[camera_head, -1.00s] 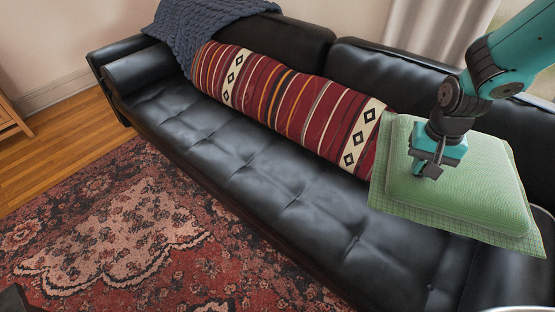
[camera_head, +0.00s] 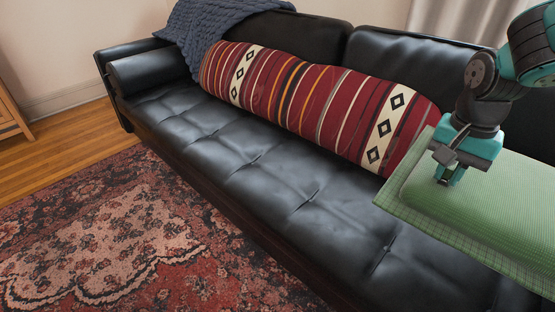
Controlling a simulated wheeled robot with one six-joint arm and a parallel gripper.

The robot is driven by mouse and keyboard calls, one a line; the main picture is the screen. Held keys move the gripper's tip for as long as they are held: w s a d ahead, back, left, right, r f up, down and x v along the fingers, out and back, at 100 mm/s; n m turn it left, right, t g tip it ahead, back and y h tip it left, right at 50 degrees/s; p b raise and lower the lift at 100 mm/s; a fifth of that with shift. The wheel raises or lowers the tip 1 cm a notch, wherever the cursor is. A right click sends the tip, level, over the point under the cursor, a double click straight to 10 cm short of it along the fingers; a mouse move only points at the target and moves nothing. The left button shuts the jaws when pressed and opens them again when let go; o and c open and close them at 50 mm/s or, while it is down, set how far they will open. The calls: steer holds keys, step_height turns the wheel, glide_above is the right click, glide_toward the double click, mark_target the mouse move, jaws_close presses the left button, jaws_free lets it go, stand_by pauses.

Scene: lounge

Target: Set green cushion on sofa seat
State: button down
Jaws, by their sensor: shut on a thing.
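The green cushion (camera_head: 480,202) is at the right of the view, its right part cut off by the picture's edge. My gripper (camera_head: 447,180) is shut on the cushion from above, near its left end. The cushion covers part of the right side of the black leather sofa seat (camera_head: 290,190). I cannot tell whether its underside touches the seat or hangs above it. The fingertips are partly sunk into or hidden by the green fabric.
A long red striped bolster (camera_head: 310,100) lies along the backrest, its right end close to the cushion. A blue knitted throw (camera_head: 210,25) drapes over the back left. A black roll cushion (camera_head: 150,72) lies at the left armrest. The seat's left and middle are bare. A patterned rug (camera_head: 110,235) covers the floor.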

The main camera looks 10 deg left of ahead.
steer(key=shift+a+f+b, duration=0.1)
steer(key=shift+f+b, duration=0.5)
steer(key=shift+s, duration=0.1)
steer(key=shift+r, duration=0.1)
steer(key=shift+f, duration=0.3)
step_height(320, 180, down, 20)
steer(key=b, duration=0.8)
steer(key=shift+r, duration=0.2)
steer(key=c, duration=1.1)
jaws_free()
